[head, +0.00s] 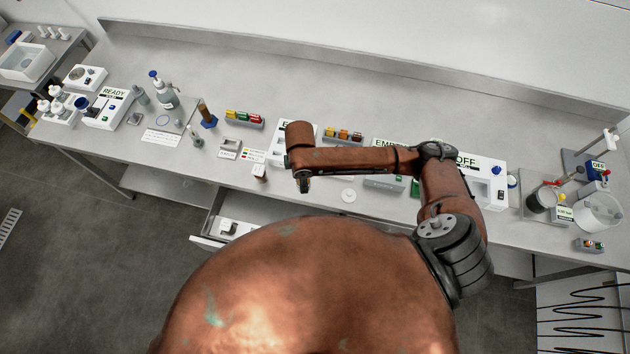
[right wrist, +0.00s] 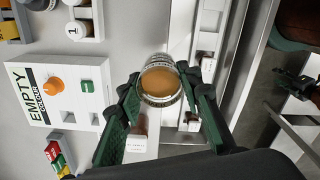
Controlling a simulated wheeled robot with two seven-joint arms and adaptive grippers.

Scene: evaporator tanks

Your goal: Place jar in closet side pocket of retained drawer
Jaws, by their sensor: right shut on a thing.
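The jar (right wrist: 161,84), with a round amber-brown top and a clear ribbed rim, is between the green fingers of my right gripper (right wrist: 158,88), which is shut on it. In the head view my right gripper (head: 304,184) points down near the bench's front edge; the jar is too small to make out there. An open drawer (head: 208,241) sticks out below the bench, left of the gripper. In the right wrist view the drawer (right wrist: 236,72) lies right of the jar, with small dark items in pale holders. I cannot tell the side pocket apart.
A white box marked EMPTY (right wrist: 65,92) with an orange knob stands on the bench beside the gripper. A small white labelled block (right wrist: 137,146) is close to the fingers. Bottles (head: 166,94) and colored vial racks (head: 243,119) stand farther left. The floor before the drawer is clear.

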